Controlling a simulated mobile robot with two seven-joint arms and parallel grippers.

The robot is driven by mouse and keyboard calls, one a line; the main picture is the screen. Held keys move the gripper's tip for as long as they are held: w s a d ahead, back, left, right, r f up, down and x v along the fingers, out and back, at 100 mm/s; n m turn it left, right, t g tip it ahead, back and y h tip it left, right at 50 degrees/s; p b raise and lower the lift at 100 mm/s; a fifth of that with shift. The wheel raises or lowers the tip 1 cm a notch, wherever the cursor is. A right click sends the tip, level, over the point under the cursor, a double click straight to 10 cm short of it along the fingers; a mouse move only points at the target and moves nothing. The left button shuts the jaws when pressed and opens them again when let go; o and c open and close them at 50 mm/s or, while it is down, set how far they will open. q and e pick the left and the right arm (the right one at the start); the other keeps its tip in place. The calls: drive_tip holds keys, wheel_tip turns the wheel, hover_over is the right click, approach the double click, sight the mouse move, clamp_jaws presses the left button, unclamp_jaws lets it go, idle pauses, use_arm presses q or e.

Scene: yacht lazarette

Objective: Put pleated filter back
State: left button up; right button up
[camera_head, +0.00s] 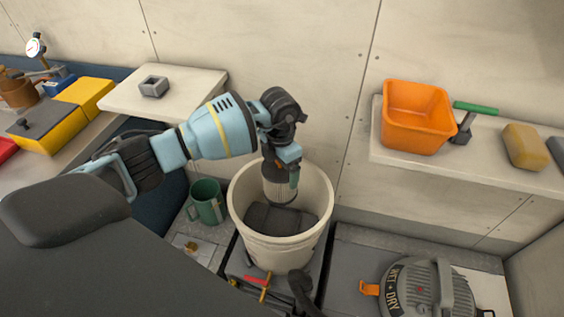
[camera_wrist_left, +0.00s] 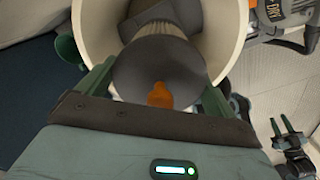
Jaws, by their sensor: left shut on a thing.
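The pleated filter (camera_head: 279,188) has pale pleats and a dark end cap; its cap, with an orange tab, shows in the left wrist view (camera_wrist_left: 150,72). My left gripper (camera_head: 285,158) is shut on the filter's upper end and holds it upright, its lower part inside the mouth of a cream bucket-shaped tank (camera_head: 255,250). The gripper's fingers stand on both sides of the cap in the left wrist view (camera_wrist_left: 155,88). I cannot tell whether the filter touches anything in the tank. My right gripper (camera_wrist_left: 281,124) appears at the right of the left wrist view, open and empty.
Dark grey material (camera_head: 262,219) lies inside the tank. A "WET DRY" vacuum lid (camera_head: 420,285) is at the right of the tank, a green mug (camera_head: 207,204) at its left. An orange bin (camera_head: 415,118) and a yellow sponge-like block (camera_head: 525,146) stand on the right shelf.

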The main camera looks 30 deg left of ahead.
use_arm(q)
wheel_tip(320, 180, down, 3)
drive_tip(key=shift+f+b, duration=0.15)
drive_tip(key=shift+b, duration=0.7)
drive_tip(key=shift+f+b, duration=1.4)
drive_tip(key=shift+f, duration=0.7)
wheel_tip(320, 180, down, 2)
drive_tip(key=shift+f+b, duration=0.1)
drive_tip(key=shift+b, duration=0.6)
drive_tip(key=shift+f+b, duration=0.35)
drive_tip(key=shift+f, duration=0.3)
wheel_tip(320, 180, down, 5)
drive_tip(key=b, duration=0.2)
drive_tip(key=shift+r+b, duration=0.15)
drive_tip(key=shift+b, duration=0.25)
use_arm(e)
wheel_tip(320, 180, down, 8)
drive_tip(key=shift+s+f+g, duration=0.2)
drive_tip(key=shift+s+g, duration=0.1)
drive_tip(key=shift+s, duration=0.3)
use_arm(q)
drive_tip(key=shift+f, duration=0.25)
